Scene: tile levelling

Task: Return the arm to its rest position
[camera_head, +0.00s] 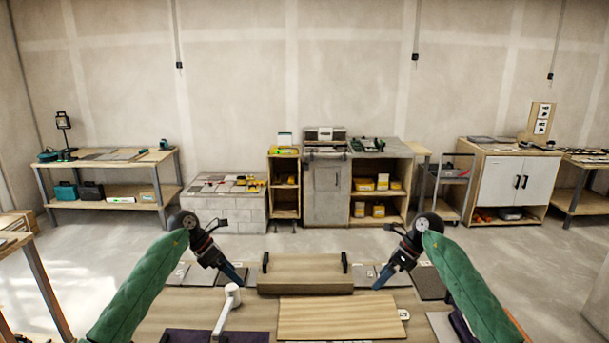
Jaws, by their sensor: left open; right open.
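My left arm, in a green sleeve (140,290), comes in from the lower left. Its gripper (238,279) points down to the right, open and empty, over the left part of the work table (180,305). My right arm, also in a green sleeve (462,285), comes in from the lower right. Its gripper (379,284) points down to the left, open and empty, near the right side of the table. Both grippers flank a wooden box-like block with black handles (305,275) and look apart from it.
A light wooden board (340,318) lies on the table in front. A white mallet-like tool (230,299) lies to its left, near a dark mat (190,336). Grey tiles (203,275) lie along the back. Benches and cabinets (515,180) stand far off along the wall, with open floor between.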

